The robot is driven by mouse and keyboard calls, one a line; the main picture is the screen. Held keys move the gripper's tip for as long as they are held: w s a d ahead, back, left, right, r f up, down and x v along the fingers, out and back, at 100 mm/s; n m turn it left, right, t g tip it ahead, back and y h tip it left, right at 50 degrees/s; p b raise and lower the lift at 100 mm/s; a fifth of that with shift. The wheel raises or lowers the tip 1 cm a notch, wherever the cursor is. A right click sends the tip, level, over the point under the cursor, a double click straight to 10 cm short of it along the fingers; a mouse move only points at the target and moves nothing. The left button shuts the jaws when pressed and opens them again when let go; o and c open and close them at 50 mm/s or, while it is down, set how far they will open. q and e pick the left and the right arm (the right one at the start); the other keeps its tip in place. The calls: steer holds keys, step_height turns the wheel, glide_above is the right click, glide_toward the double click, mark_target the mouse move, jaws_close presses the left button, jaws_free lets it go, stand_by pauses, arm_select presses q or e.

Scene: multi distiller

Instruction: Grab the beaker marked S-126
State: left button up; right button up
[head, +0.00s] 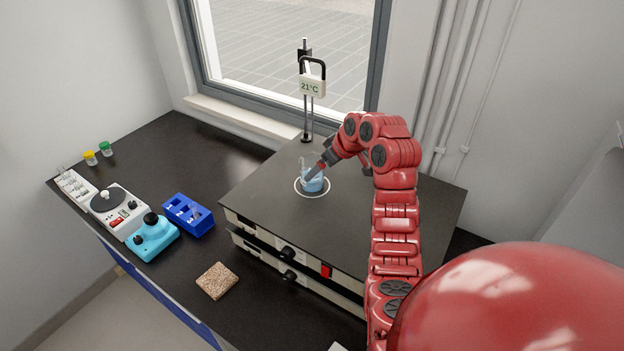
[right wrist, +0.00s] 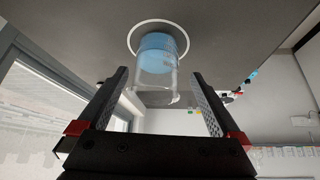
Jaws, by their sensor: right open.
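A glass beaker (head: 312,181) with blue liquid stands inside a white circle on the flat dark top of the heating device (head: 400,205). No S-126 marking can be read on it. In the right wrist view the beaker (right wrist: 157,65) is ahead of my right gripper (right wrist: 158,90), with its open rim between the fingertips. My right gripper also shows in the head view (head: 322,166), close beside the beaker. Its fingers are open, one on each side, with gaps to the glass. My left gripper is not in view.
A stand with a 21°C display (head: 311,86) rises behind the beaker. To the left are a blue numbered rack (head: 188,214), a cyan device (head: 153,238), a white device (head: 117,210) and small capped jars (head: 105,149). A speckled square pad (head: 217,281) lies in front.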

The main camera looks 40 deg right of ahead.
steer(key=shift+x, duration=1.1)
steer(key=shift+w+p, duration=0.2)
steer(key=shift+p, duration=0.15)
steer(key=p+x, duration=0.3)
steer(key=x, duration=0.1)
steer(key=shift+w+d+r, duration=0.1)
steer(key=shift+w+f, duration=0.25)
steer(key=shift+f, duration=0.25)
steer(key=c, duration=1.4)
